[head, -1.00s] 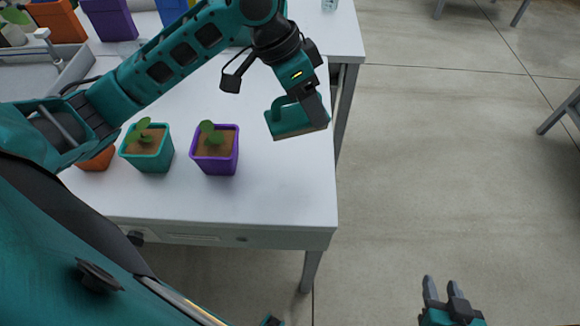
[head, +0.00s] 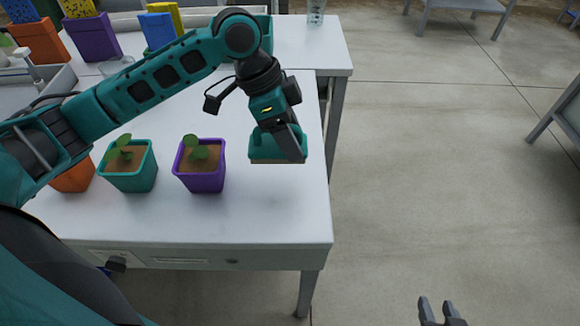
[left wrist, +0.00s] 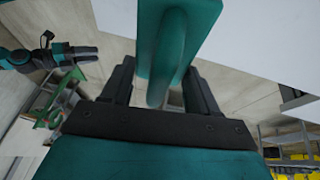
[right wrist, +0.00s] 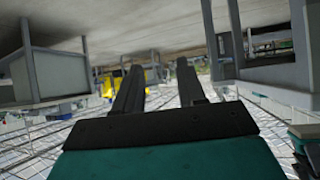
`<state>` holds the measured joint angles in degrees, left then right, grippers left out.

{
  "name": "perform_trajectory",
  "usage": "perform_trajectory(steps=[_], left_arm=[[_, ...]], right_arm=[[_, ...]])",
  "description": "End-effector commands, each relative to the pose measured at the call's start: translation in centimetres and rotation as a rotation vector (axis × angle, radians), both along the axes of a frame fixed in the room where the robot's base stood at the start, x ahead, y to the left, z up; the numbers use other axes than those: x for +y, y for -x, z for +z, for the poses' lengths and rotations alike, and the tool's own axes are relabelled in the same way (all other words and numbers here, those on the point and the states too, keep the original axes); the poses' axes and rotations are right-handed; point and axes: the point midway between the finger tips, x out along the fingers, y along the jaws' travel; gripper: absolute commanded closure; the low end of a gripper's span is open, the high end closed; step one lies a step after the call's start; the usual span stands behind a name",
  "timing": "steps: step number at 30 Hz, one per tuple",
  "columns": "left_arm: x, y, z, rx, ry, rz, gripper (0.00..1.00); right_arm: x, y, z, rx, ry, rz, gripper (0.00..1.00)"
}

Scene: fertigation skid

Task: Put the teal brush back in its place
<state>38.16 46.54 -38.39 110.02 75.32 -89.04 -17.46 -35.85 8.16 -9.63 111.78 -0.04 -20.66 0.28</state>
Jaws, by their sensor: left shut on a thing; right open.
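The teal brush (head: 264,148) has a flat teal block and a pale brown underside edge. My left gripper (head: 290,143) is shut on the brush and holds it over the right part of the white table, right of the purple pot. In the left wrist view the brush (left wrist: 150,50) shows its handle between the fingers of my left gripper (left wrist: 160,85). My right gripper (head: 441,310) is at the bottom right of the head view, over the floor. In the right wrist view my right gripper (right wrist: 158,75) is open and empty.
On the white table (head: 270,215) stand a purple pot (head: 200,170), a teal pot (head: 130,168) and an orange pot (head: 74,177), the first two clearly holding seedlings. Behind are colored bins with sponges or blocks (head: 157,30) and a clear glass (head: 316,12). The table's front right is clear.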

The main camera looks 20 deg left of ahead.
Motion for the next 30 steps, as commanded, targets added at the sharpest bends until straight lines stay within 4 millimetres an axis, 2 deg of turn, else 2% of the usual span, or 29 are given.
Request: perform_trajectory(steps=[1,3,11,18,29,30], left_arm=[[0.0,0.1,-1.4,0.004,0.001,0.000,0.69],[0.0,0.0,-2.6,0.002,0.001,-0.001,0.69],[-0.1,0.0,-4.5,-0.001,0.001,-0.001,0.69],[0.0,0.0,-7.9,0.000,0.001,0.000,0.69],[0.0,0.0,-8.3,0.000,0.001,0.000,0.69],[0.0,0.0,-8.3,0.000,0.001,0.000,0.37]], right_arm=[[0.2,-0.1,-0.3,-0.002,-0.004,0.003,0.60],[0.5,-0.2,-0.1,-0.006,-0.009,0.007,0.60],[0.9,-0.6,0.3,-0.015,-0.015,0.011,0.60],[0.9,-0.7,-0.4,-0.011,-0.018,0.013,0.60],[0.9,-1.0,0.4,-0.026,-0.018,0.017,0.60],[0.9,-1.0,0.4,-0.026,-0.017,0.017,0.60]])
